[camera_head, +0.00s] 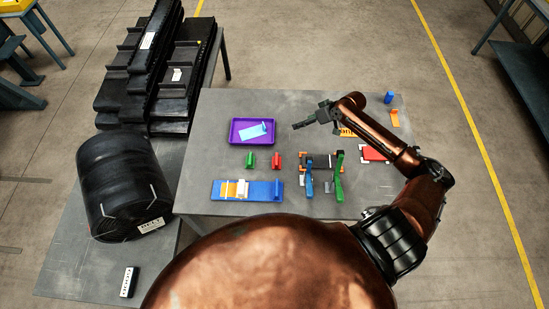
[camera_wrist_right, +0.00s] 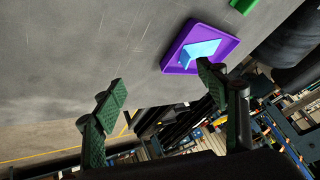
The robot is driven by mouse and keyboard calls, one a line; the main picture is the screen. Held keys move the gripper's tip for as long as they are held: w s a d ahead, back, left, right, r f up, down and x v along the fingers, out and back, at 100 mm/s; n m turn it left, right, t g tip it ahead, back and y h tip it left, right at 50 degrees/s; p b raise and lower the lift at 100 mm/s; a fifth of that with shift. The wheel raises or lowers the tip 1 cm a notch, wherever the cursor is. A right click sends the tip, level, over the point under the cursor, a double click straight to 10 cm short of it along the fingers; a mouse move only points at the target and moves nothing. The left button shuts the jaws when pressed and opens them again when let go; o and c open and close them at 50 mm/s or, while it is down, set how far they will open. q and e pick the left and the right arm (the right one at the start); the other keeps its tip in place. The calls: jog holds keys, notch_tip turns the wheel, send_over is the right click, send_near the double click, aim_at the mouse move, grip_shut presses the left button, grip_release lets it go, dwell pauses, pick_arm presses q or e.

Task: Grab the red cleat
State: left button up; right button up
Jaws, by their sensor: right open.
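The red cleat (camera_head: 276,160) stands on the grey table in the head view, just right of a green cleat (camera_head: 250,160). It does not show in the right wrist view. My right gripper (camera_head: 303,124) is above the table, up and to the right of the red cleat and apart from it. In the right wrist view my right gripper (camera_wrist_right: 165,85) has its two fingers spread wide with nothing between them. My left gripper is not in view.
A purple tray (camera_head: 236,141) holding a light blue piece lies behind the cleats. A blue board (camera_head: 262,190) with orange and white pieces lies in front. Blue (camera_head: 309,180) and green (camera_head: 338,178) clamp-like tools stand to the right. A black belt roll (camera_head: 105,190) is at left.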

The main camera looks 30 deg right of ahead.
aim_at(277, 161)
jog(key=s+a+f+n+g+p, duration=0.1)
jog(key=s+a+f+n, duration=0.1)
jog(key=a+n, duration=0.1)
jog(key=s+a+f+n+g+p, duration=0.1)
jog(key=a+f+n+g, duration=0.1)
jog(key=a, duration=0.4)
jog(key=s+a+f+n+g, duration=0.1)
jog(key=s+a+f+n, duration=0.1)
jog(key=a+n, duration=0.3)
jog(key=shift+s+p, duration=0.35)
jog(key=shift+p, duration=0.05)
jog(key=p+x, duration=0.1)
jog(key=x, duration=0.4)
jog(key=shift+s+f+p, duration=0.1)
jog(key=shift+s+p, duration=0.05)
jog(key=shift+p, duration=0.2)
jog(key=shift+a+f, duration=0.1)
jog(key=shift+f, duration=0.2)
jog(key=shift+c, duration=0.2)
jog(key=c, duration=1.2)
jog(key=shift+r, duration=0.15)
